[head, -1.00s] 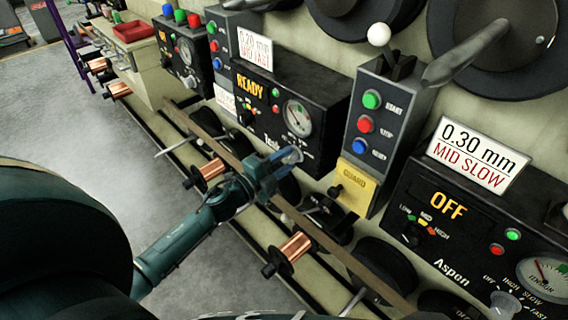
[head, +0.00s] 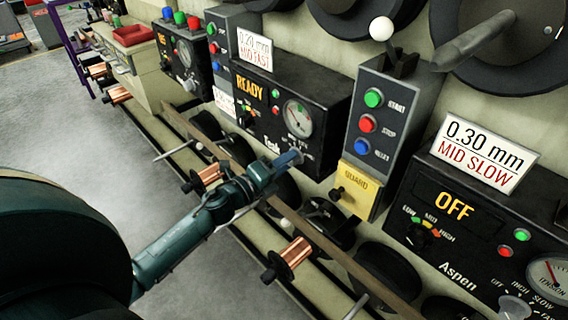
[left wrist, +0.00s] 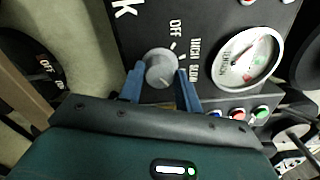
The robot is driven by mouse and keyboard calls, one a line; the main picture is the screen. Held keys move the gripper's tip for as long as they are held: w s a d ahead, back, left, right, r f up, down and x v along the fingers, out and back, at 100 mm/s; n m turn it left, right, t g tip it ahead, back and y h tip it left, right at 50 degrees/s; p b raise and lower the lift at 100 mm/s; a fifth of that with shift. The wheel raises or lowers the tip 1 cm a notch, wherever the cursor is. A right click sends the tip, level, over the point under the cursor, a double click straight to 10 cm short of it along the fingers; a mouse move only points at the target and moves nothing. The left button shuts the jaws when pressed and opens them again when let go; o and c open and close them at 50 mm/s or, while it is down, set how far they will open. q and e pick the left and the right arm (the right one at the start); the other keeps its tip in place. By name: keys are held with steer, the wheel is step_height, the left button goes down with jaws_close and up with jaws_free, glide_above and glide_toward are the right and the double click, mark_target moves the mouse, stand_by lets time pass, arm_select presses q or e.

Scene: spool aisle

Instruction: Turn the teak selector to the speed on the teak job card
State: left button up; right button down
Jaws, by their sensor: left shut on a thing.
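The teak machine's black panel (head: 322,95) shows READY in yellow, with the name Teak below. The white job card (head: 254,50) on top of it reads 0.20 mm, MID FAST. My left gripper (head: 286,161) is at the panel's lower right and hides the selector in the head view. In the left wrist view the grey round selector (left wrist: 160,66) sits between the blue fingers of my left gripper (left wrist: 161,84), which is shut on it. OFF, INCH and SLOW labels show around it; the remaining label is hidden. I cannot tell exactly where its pointer aims. My right gripper is out of view.
A button post (head: 378,130) with a white-knobbed lever and a yellow guard plate (head: 356,190) stands right of the teak panel. The Aspen panel (head: 462,220) reads OFF, with a 0.30 mm MID SLOW card (head: 484,152). Copper spools (head: 296,252) line the rail below.

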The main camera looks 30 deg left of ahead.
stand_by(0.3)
arm_select(q)
steer(key=o, duration=1)
steer(key=b+v, duration=0.1)
steer(key=v, duration=1.2)
